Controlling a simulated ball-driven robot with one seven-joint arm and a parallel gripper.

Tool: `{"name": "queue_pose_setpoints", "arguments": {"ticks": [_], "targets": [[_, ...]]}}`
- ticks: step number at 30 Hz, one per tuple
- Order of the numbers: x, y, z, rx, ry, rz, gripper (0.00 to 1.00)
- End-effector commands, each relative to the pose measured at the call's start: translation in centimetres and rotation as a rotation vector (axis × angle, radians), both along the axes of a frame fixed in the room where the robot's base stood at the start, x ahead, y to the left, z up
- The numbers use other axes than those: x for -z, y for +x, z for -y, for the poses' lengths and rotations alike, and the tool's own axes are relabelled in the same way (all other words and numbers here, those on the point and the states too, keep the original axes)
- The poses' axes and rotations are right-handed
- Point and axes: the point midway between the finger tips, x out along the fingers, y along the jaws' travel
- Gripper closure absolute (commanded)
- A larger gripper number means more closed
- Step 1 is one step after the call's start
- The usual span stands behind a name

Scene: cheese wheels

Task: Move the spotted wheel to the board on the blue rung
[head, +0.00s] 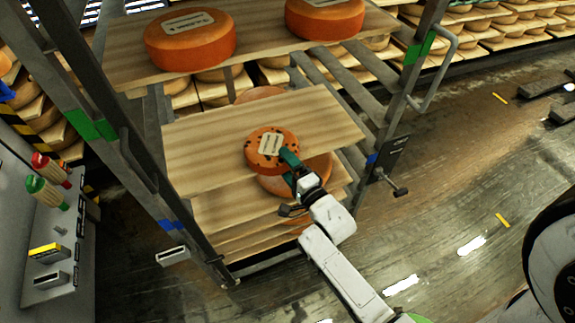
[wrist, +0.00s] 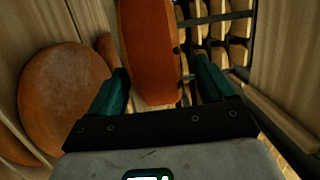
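The spotted wheel (head: 262,158) is orange with dark spots and a pale label. In the head view it is over the front part of the board at the blue rung (head: 215,150). I cannot tell whether it rests there or hangs just above. My gripper (head: 289,172) reaches it from the front right. In the wrist view my gripper (wrist: 162,75) has its two green fingers on either side of the spotted wheel's rim (wrist: 150,60). The left finger is very close to the wheel. A narrow gap seems to show by the right one, so a firm grip is unclear.
Two plain orange wheels (head: 190,48) and (head: 325,18) sit on the board above (head: 255,50), by the green marks. A plain wheel (head: 318,172) lies below the blue-rung board. Rack posts (head: 135,150) flank the boards. Much of the blue-rung board is bare.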

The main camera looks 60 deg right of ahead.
Motion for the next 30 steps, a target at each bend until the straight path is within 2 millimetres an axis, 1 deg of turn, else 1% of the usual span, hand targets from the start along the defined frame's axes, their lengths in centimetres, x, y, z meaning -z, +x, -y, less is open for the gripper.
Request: {"name": "queue_pose_setpoints", "arguments": {"ticks": [7,8,11,13,17,24,30], "targets": [[0.2,0.0,0.0,0.0,0.002,-0.003,0.12],[0.7,-0.2,-0.1,0.001,0.008,-0.013,0.12],[0.6,-0.3,-0.2,0.0,0.007,-0.012,0.12],[0.6,-0.8,-0.4,0.0,0.006,-0.012,0.12],[0.7,-2.4,-1.1,-0.001,0.006,-0.012,0.12],[0.7,-6.6,-2.8,-0.001,0.004,-0.008,0.12],[0.5,-9.0,-3.8,0.0,0.003,-0.005,0.12]]}}
